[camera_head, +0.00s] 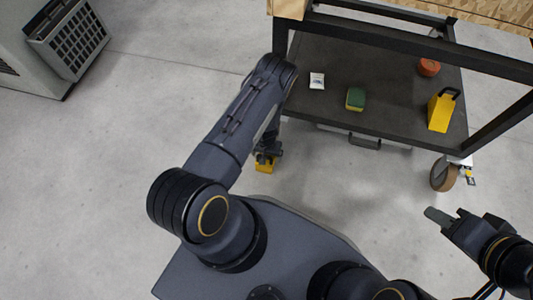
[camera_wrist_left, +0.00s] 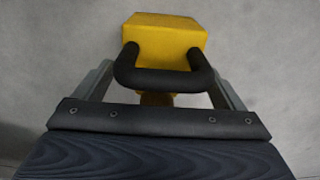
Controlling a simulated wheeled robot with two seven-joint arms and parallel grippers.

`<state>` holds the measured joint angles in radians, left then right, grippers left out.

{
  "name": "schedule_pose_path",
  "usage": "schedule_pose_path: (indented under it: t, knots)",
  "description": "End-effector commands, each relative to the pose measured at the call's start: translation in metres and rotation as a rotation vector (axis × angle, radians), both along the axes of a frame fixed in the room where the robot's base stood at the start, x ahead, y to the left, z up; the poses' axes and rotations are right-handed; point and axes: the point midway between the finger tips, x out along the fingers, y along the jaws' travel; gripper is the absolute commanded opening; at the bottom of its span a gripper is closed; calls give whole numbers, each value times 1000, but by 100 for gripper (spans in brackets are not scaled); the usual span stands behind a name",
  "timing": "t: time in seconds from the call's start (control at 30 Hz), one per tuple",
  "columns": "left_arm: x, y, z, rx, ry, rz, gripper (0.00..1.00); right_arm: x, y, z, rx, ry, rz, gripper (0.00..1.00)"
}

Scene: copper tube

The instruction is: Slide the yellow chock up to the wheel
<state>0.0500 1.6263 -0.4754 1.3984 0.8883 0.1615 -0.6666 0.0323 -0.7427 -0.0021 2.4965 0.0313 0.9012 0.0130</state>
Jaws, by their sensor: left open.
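The yellow chock (camera_head: 265,166) stands on the floor by the cart's left front corner, partly hidden under my left arm in the head view. In the left wrist view the chock (camera_wrist_left: 165,38) shows a yellow block with a black looped handle (camera_wrist_left: 165,78). My left gripper (camera_wrist_left: 164,88) is open, with one finger on each side of the handle; I cannot tell whether they touch it. A brown caster wheel (camera_head: 443,176) sits under the cart's right front corner. Any wheel at the left corner is hidden by my arm. My right gripper (camera_head: 438,216) hangs free over the floor, away from the chock.
The cart's dark lower shelf (camera_head: 385,105) carries a second yellow block with a black handle (camera_head: 439,112), a green and yellow sponge (camera_head: 355,99), a white packet (camera_head: 317,80) and an orange round thing (camera_head: 429,67). The floor between the two front corners is clear.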

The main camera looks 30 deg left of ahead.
Motion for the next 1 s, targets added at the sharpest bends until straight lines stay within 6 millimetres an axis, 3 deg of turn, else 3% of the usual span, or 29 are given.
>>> schedule_pose_path:
  t: [0.13, 0.63, 0.67, 0.83, 1.0]
  knots:
    - [0, 0, 0, 0, 0, 0, 91, 0, 0, 0, 0, 0, 0, 34]
    - [0, 0, 0, 0, 0, 1, 25, 0, 0, 0, 0, 0, 0, 34]
    - [0, 0, 0, 0, 0, 1, 66, 0, 0, 0, 0, 0, 0, 34]
    - [0, 0, 0, 0, 0, 1, 89, 0, 0, 0, 0, 0, 0, 34]
    - [0, 0, 0, 0, 0, 1, 91, 0, 0, 0, 0, 0, 0, 34]
